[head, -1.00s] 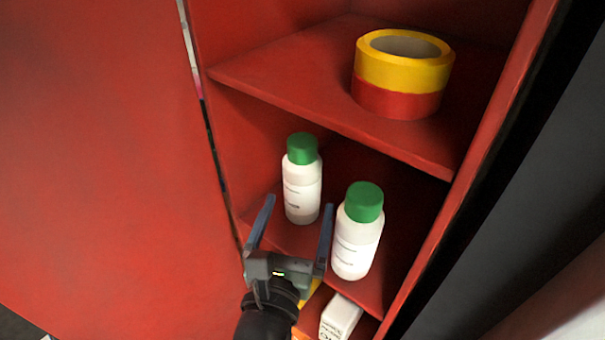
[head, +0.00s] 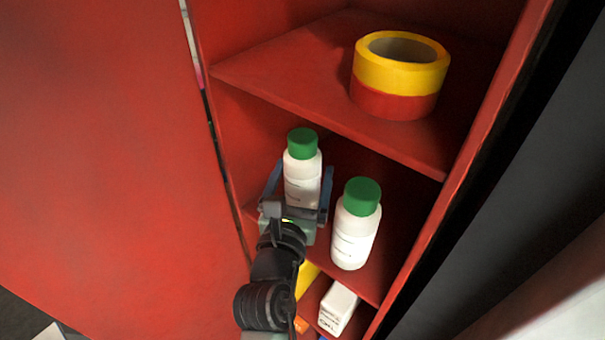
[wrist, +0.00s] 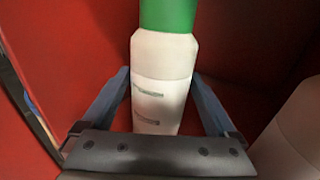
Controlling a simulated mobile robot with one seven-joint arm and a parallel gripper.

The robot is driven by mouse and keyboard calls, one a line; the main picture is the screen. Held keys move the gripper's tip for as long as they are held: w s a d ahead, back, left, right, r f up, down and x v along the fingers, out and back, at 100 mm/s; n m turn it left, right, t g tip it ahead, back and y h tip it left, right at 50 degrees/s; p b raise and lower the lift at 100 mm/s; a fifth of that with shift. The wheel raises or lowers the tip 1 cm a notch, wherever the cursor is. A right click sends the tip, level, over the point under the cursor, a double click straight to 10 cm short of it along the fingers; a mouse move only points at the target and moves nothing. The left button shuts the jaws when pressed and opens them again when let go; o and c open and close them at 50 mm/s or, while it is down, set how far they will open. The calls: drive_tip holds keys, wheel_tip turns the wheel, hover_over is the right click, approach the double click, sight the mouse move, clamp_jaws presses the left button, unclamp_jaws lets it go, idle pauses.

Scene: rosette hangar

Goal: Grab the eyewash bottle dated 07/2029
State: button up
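Two white bottles with green caps stand upright on the middle shelf of a red cabinet. The left bottle (head: 302,168) is between the fingers of my gripper (head: 299,186). In the wrist view this bottle (wrist: 162,75) stands between the two blue fingers (wrist: 160,100), with a gap showing at each side, so the gripper is open around it. The right bottle (head: 356,225) stands just right of my gripper, and part of it shows at the right edge of the wrist view (wrist: 295,135). The label print is too small to read, so I cannot tell either date.
A roll of yellow and red tape (head: 400,75) lies on the upper shelf (head: 300,75). A white box (head: 338,308) and a yellow item (head: 307,277) are on the lower level. The red cabinet door or panel (head: 100,150) fills the left.

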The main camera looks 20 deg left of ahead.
clamp_jaws()
drive_tip(key=shift+r, duration=0.15)
